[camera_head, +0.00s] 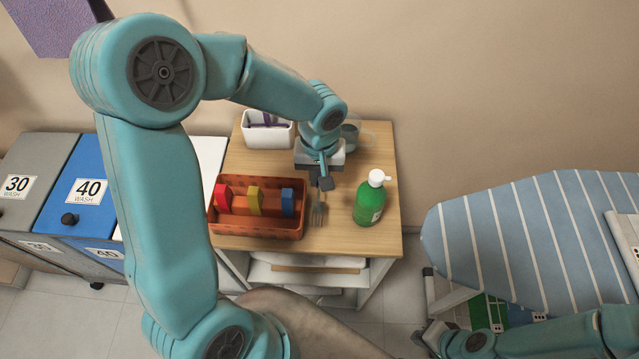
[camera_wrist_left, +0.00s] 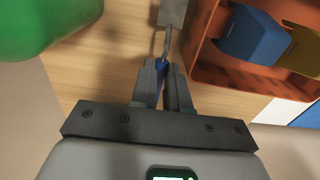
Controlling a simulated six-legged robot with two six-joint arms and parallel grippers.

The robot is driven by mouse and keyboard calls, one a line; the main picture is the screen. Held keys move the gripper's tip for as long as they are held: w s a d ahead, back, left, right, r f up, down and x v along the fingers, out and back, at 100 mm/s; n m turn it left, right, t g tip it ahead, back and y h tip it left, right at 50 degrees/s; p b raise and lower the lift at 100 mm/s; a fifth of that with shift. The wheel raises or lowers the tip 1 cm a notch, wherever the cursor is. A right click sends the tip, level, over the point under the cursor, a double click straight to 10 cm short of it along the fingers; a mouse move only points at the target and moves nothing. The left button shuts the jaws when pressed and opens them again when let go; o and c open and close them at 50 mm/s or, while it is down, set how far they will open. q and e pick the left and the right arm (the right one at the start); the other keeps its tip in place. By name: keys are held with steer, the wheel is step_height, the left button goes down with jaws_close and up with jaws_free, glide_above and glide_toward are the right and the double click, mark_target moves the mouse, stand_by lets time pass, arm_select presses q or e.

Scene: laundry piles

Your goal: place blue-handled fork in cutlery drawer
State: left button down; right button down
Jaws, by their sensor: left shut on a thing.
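My left gripper (camera_head: 325,182) is over the wooden table top and its jaws are shut on the blue handle of the fork. In the left wrist view the left gripper (camera_wrist_left: 166,82) has a bit of the blue handle (camera_wrist_left: 160,68) between its fingers. The fork's grey metal (camera_wrist_left: 169,40) extends beyond them. In the head view the fork's tines (camera_head: 318,214) point toward the table's front, between the orange crate and the green bottle. My right gripper (camera_head: 430,336) is low at the right, beside the ironing board; its jaws are unclear. No container is clearly identifiable as the cutlery drawer.
An orange crate (camera_head: 258,233) holding red, yellow and blue pieces is left of the fork. A green bottle (camera_head: 369,202) stands to its right. A white container (camera_head: 282,139) with purple items is behind. A striped ironing board (camera_head: 530,235) is at the right.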

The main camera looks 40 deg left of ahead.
arm_select(q)
steer(key=shift+f, duration=1.95)
steer(key=shift+f+b, duration=0.25)
steer(key=shift+b, duration=0.15)
steer(key=c, duration=1.4)
jaws_free()
steer(key=shift+r, duration=0.1)
steer(key=shift+r, duration=0.1)
